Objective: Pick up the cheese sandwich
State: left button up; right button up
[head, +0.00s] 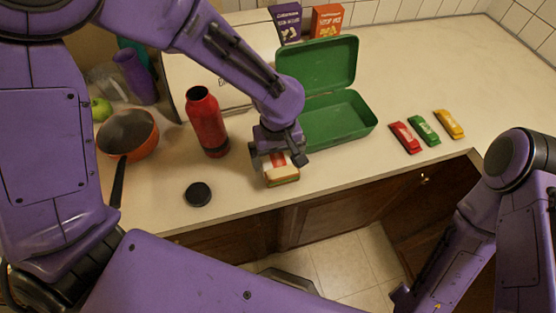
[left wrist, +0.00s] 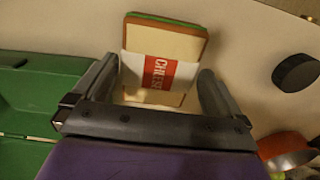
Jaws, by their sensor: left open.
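The cheese sandwich (head: 282,176) lies on the counter near its front edge, in front of the green lunch box. It is bread-coloured with a green layer and a white and red label. In the left wrist view the sandwich (left wrist: 162,60) sits ahead of and partly between the fingers, its label facing the camera. My left gripper (head: 280,160) is over the sandwich, pointing down, and partly hides it. Its fingers are open in the left wrist view (left wrist: 158,92), one on each side of the sandwich's near end. I cannot tell whether they touch it. My right gripper is not visible.
The open green lunch box (head: 340,120) stands just behind the sandwich. A red bottle (head: 207,122) and a black lid (head: 198,194) are to the left, with an orange pan (head: 128,134) beyond. Red, green and yellow bars (head: 424,131) lie right. The counter between is clear.

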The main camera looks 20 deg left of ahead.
pick_arm(q)
jog(key=shift+w+f, duration=0.2)
jog(key=shift+f, duration=0.35)
jog(key=shift+w+f, duration=0.2)
jog(key=shift+f, duration=0.3)
jog(key=shift+s+r, duration=0.15)
jog(key=shift+s, duration=0.3)
jog(key=c, duration=0.7)
jog(key=shift+c, duration=0.3)
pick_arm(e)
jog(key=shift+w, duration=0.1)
pick_arm(q)
jog(key=r, duration=0.1)
jog(key=r+b, duration=0.1)
jog(key=r, duration=0.1)
jog(key=shift+w, duration=0.3)
jog(key=s+d+r+p, duration=0.4)
jog(key=s+d+r, duration=0.3)
jog(key=s+r, duration=0.3)
jog(key=shift+s+p, duration=0.4)
jog(key=shift+s, duration=0.85)
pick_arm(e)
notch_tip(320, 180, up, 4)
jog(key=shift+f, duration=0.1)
